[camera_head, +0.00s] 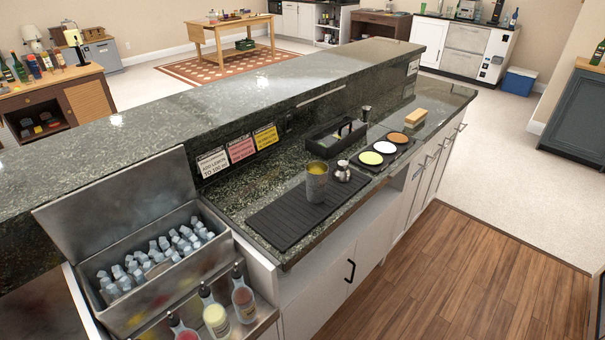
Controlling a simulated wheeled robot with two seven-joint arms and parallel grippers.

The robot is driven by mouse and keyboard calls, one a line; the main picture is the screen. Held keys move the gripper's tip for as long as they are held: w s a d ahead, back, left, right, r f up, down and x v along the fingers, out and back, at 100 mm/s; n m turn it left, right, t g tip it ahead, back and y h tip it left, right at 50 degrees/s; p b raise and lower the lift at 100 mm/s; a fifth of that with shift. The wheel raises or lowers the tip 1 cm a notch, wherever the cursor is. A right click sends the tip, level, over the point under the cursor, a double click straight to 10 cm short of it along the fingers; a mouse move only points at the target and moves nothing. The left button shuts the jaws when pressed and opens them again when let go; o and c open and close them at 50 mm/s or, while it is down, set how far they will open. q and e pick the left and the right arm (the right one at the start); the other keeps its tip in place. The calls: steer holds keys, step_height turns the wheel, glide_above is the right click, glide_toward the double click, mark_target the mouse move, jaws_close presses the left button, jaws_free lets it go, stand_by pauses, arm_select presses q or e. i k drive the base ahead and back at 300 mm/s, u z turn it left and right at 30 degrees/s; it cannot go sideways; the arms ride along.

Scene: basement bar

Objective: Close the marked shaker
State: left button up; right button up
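A metal shaker cup (316,184) stands upright on the black ribbed bar mat (285,217) on the lower counter. Its top is open and shows yellow inside. A small rounded metal piece (343,171), which looks like the shaker's top, stands just right of the cup and apart from it. I cannot make out a mark on the cup. White, pink and yellow cards (241,149) are on the upright stone face behind; the white one has writing about lemon. Neither of my grippers is in view.
A black caddy (325,143), a jigger (366,113), a tray with three round coloured dishes (371,158) and a tan block (415,118) stand behind and right of the cup. The wooden floor (460,280) in front is clear.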

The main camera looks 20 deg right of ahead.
mark_target(316, 172)
steer(key=z, duration=2)
steer(key=i, duration=3.1)
steer(key=u, duration=4.2)
